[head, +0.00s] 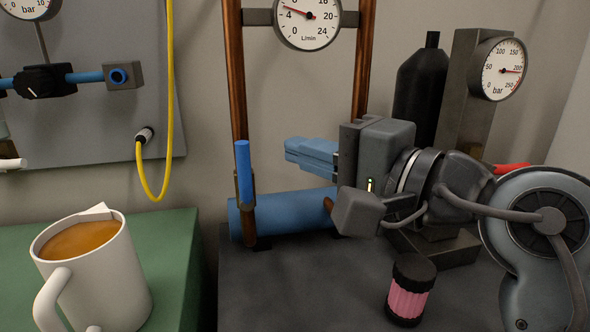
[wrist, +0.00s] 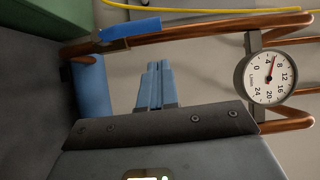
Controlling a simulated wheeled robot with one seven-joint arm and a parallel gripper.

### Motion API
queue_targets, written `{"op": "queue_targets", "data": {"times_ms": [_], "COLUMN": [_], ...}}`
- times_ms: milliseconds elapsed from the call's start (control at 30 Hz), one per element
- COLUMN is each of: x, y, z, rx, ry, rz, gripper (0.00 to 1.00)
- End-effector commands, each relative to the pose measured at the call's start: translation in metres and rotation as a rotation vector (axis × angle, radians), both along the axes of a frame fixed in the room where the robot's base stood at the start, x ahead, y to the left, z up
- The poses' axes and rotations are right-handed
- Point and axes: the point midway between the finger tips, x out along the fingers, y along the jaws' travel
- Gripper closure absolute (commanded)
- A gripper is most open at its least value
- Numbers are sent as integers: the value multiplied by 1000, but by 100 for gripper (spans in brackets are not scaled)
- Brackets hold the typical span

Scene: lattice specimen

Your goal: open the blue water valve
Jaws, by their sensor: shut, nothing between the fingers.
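The blue water valve's lever (head: 243,172) stands upright, roughly in line with the left copper pipe (head: 238,90). The lever also shows in the wrist view (wrist: 130,31), lying nearly along the pipe. My gripper (head: 290,152) has blue fingers pressed together and empty. Its tips point left toward the lever, with a visible gap between them. In the wrist view the shut fingers (wrist: 157,66) point up, below and right of the lever. The flow gauge (head: 308,17) between the pipes has its needle near 4 L/min.
A blue cylinder (head: 285,213) lies low by the pipes. A pink jar with a black lid (head: 408,290) stands on the dark bench. A mug (head: 105,270) of brown drink is on the green surface at left. A yellow cable (head: 170,100) hangs from the panel. A black bottle (head: 420,90) stands behind my arm.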

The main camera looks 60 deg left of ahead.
Motion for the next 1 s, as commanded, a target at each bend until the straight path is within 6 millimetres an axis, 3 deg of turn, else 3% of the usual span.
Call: {"op": "queue_targets", "data": {"times_ms": [200, 433, 633, 1000], "x": [17, 28, 31, 31], "y": [-47, -83, -95, -96], "z": [-3, -2, -1, 0], "rx": [0, 0, 0, 0], "ry": [0, 0, 0, 1], "rz": [-5, -3, -1, 0], "gripper": [100, 100, 100, 100]}}
